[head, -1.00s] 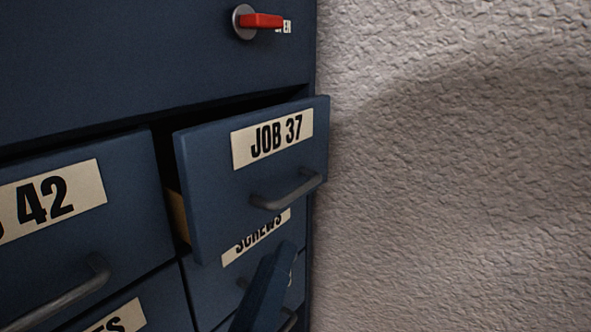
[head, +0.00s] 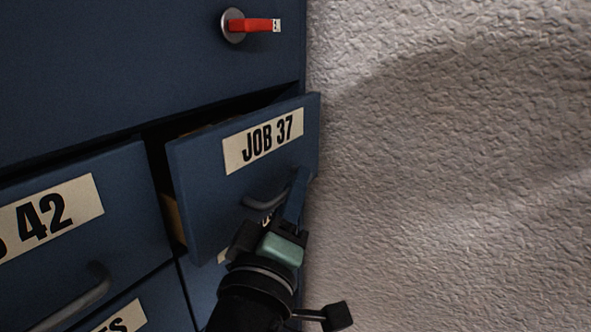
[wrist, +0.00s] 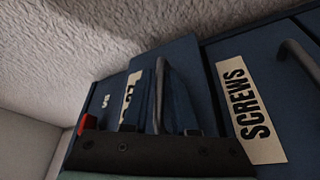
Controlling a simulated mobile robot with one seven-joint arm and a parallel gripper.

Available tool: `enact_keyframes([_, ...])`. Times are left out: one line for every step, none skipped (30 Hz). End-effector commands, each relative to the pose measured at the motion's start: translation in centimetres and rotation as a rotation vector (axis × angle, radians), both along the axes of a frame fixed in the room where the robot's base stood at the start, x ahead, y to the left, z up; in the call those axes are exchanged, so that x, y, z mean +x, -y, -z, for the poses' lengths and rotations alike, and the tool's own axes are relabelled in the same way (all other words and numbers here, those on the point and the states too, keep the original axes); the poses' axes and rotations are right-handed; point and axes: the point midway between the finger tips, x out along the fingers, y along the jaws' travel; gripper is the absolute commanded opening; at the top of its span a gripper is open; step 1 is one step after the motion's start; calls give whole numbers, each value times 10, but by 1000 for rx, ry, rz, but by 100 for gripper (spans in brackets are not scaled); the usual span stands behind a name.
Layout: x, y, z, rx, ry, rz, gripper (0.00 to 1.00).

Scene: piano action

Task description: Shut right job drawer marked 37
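The blue drawer marked JOB 37 (head: 215,195) stands partly pulled out at the right end of the cabinet, with a dark gap above it and its pale side showing at left. Its bar handle (head: 262,202) is on the lower front. My gripper (head: 298,195) is at the drawer front by the handle's right end, hiding part of it and the label below. In the wrist view the handle (wrist: 159,90) runs between the two blue fingers (wrist: 160,100), which look apart. I cannot tell whether they touch the handle or the front. The drawer's label is partly hidden there.
The drawer marked 42 (head: 125,225) is to the left. A red USB-like piece (head: 254,25) sticks out of a round fitting above. The SCREWS label (wrist: 248,112) shows on a drawer below. A rough pale wall (head: 450,170) stands close on the right.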

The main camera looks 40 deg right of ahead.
Motion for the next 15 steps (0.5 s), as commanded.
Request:
enact_keyframes([2, 3, -3, 1, 1, 0, 26])
enact_keyframes([4, 5, -3, 1, 1, 0, 26])
enact_keyframes([5, 6, -3, 1, 1, 0, 26])
enact_keyframes([5, 7, -2, 0, 1, 0, 26])
enact_keyframes([5, 7, -2, 1, 2, 0, 26])
enact_keyframes([6, 7, -2, 1, 2, 0, 26])
enact_keyframes([6, 8, -2, 1, 2, 0, 26])
enact_keyframes([6, 8, -2, 0, 2, -1, 26])
enact_keyframes([6, 8, -2, 0, 2, -1, 26])
enact_keyframes([6, 7, -2, 0, 2, -1, 26])
enact_keyframes([6, 7, -2, 0, 2, -1, 26])
enact_keyframes([6, 7, -2, 1, 2, 0, 26])
enact_keyframes([6, 7, -2, 0, 2, -1, 21])
enact_keyframes([6, 7, -2, 0, 2, -1, 15])
enact_keyframes([6, 7, -2, 0, 2, -1, 8])
